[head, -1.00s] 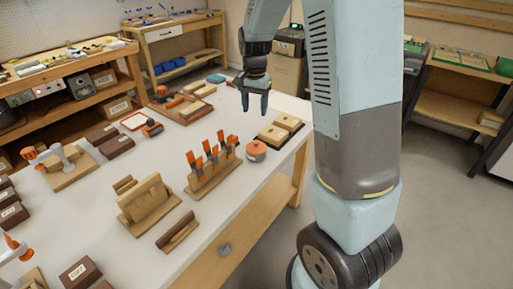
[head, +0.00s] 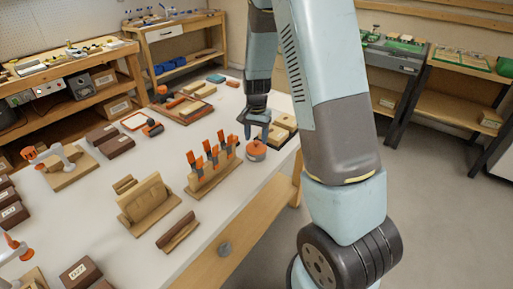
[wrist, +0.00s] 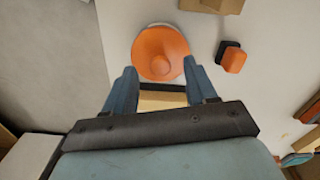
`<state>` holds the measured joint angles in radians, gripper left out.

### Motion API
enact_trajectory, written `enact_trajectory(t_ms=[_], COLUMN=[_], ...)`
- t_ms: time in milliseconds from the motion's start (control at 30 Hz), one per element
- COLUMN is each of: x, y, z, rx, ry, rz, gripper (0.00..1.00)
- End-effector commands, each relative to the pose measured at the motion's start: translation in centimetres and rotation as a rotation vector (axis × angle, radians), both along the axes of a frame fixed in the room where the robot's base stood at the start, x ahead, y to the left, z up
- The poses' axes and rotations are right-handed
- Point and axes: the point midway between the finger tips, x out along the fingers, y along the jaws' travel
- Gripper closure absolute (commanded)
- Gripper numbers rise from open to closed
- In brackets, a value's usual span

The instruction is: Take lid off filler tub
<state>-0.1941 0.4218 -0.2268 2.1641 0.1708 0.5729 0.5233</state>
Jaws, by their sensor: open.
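The filler tub (head: 256,156) is a small round tub near the right edge of the white bench top. Its orange lid (head: 257,146) is on it; in the wrist view the lid (wrist: 160,52) shows as a round orange cap with a central knob. My gripper (head: 257,136) is open, pointing down just above and beside the tub. In the wrist view its two blue fingers (wrist: 160,72) lie on either side of the lid's near part, with nothing held between them. The height gap to the lid is hard to tell.
A rack with several orange-handled clamps (head: 211,160) stands just left of the tub. Wooden blocks (head: 285,121) lie behind it, close to my gripper. A slotted wooden holder (head: 148,203) is further front. The bench edge and floor are close on the right.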

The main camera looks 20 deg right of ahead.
Motion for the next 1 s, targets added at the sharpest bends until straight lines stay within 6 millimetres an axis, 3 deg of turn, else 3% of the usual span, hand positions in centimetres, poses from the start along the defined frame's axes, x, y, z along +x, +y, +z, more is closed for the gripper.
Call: enact_trajectory(t_ms=[133, 433, 1000], x=[0.0, 0.0, 0.0], y=[0.0, 0.0, 0.0], z=[-1.4, -1.7, -1.7], rx=[-0.001, 0.000, 0.000], ry=[0.001, -0.002, -0.002], rz=[-0.001, 0.000, 0.000], gripper=[0.43, 0.44, 0.99])
